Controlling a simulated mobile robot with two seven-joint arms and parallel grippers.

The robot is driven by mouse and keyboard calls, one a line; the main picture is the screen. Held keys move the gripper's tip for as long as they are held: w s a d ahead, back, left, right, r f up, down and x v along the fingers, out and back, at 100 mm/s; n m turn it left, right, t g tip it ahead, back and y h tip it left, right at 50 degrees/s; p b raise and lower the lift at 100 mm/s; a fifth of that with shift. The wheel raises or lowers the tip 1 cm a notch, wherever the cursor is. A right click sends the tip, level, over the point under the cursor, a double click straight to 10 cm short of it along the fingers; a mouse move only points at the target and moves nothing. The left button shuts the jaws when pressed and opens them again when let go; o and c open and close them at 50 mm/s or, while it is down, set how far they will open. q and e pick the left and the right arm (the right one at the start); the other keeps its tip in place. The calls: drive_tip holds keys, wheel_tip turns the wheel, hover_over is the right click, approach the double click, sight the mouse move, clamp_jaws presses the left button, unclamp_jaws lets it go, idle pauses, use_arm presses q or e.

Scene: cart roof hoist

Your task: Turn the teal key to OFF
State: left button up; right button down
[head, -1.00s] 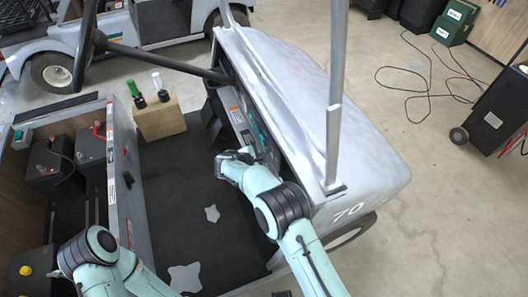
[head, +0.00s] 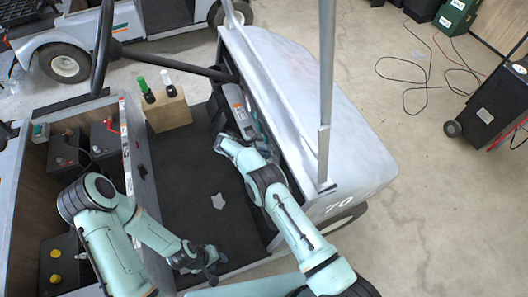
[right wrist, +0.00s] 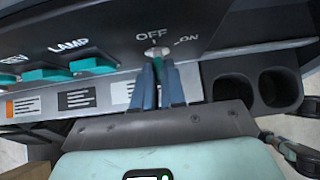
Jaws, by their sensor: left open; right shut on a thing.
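The teal key (right wrist: 159,68) is in the dashboard switch (right wrist: 155,51), between OFF and ON labels, in the right wrist view. OFF is printed above the switch and ON to its right. My right gripper (right wrist: 158,88) is shut on the key, its two blue fingers on either side of it. The fingers hide most of the key, so its exact angle is hard to tell. In the head view my right gripper (head: 228,146) is at the cart's dashboard (head: 240,112). My left gripper (head: 208,264) is open and empty above the cart floor, away from the key.
Teal switches, one marked LAMP (right wrist: 92,65), sit left of the key. Two cup holders (right wrist: 276,88) are to its right. A wooden block (head: 170,113) with a green and a white handle stands on the cart floor (head: 205,185). A roof post (head: 327,90) rises at right.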

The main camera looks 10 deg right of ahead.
drive_tip(key=shift+w+r, duration=0.1)
drive_tip(key=shift+r, duration=0.1)
drive_tip(key=c, duration=1.2)
unclamp_jaws()
drive_tip(key=shift+f, duration=0.1)
drive_tip(key=shift+a, duration=0.1)
drive_tip(key=v, duration=1.3)
drive_tip(key=shift+a, duration=0.15)
